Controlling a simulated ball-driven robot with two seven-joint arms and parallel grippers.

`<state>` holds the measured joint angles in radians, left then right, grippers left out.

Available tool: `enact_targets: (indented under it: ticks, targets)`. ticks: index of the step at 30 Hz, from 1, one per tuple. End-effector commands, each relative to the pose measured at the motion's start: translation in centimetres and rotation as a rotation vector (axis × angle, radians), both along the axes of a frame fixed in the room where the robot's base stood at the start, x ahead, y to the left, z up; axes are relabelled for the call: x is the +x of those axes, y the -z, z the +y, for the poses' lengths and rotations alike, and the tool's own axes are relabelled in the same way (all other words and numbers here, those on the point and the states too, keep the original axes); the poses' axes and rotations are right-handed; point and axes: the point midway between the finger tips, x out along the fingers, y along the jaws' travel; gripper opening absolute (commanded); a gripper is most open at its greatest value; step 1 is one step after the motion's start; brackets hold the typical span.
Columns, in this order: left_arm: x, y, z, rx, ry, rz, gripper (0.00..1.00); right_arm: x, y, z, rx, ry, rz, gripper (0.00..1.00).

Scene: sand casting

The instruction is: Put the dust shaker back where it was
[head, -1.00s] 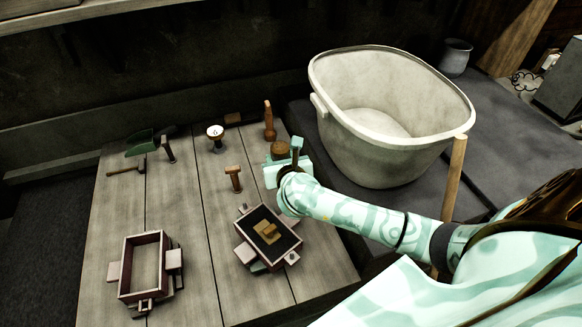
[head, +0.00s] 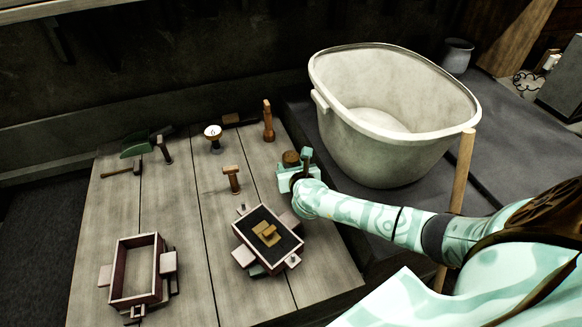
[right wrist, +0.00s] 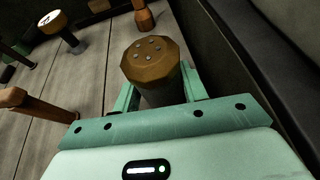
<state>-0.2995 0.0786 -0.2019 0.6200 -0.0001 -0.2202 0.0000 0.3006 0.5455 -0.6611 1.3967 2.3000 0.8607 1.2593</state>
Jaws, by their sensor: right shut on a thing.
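The dust shaker (head: 290,157), with a brown many-sided top, is between the fingers of my right gripper (head: 293,168) near the right edge of the wooden bench (head: 190,215). In the right wrist view the shaker (right wrist: 153,62) shows its top with several small holes. It stands roughly upright between the two green fingers of the right gripper (right wrist: 160,88), which is shut on it. Its lower part is hidden by the gripper, and I cannot tell whether its base touches the bench. My left gripper is not in view.
A wooden rammer (head: 231,178), a white-topped tool (head: 213,136) and an upright brown handle (head: 268,122) stand left of the gripper. A sand-filled flask (head: 285,243) and an empty frame (head: 120,285) lie nearer. A large pale tub (head: 390,150) stands close right.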

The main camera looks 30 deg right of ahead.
Motion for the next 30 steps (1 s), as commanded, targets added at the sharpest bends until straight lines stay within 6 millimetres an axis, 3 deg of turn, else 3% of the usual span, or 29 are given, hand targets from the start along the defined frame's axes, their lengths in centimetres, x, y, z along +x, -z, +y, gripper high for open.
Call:
enact_targets:
  ticks: [2,3,5,17,30]
  targets:
    - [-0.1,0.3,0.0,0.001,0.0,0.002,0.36,0.0,0.4,0.0,0.0,0.0,0.0,0.25]
    - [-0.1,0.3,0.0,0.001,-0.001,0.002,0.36,0.0,0.4,0.0,-0.001,0.0,0.001,0.48]
    - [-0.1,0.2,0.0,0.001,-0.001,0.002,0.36,0.0,0.3,0.0,-0.001,0.0,0.0,0.65]
    - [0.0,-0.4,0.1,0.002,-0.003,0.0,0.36,-0.6,-0.4,0.2,0.0,-0.002,0.001,0.65]
    - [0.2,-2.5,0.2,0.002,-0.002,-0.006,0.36,-8.9,-4.1,2.9,0.001,-0.002,0.002,0.65]
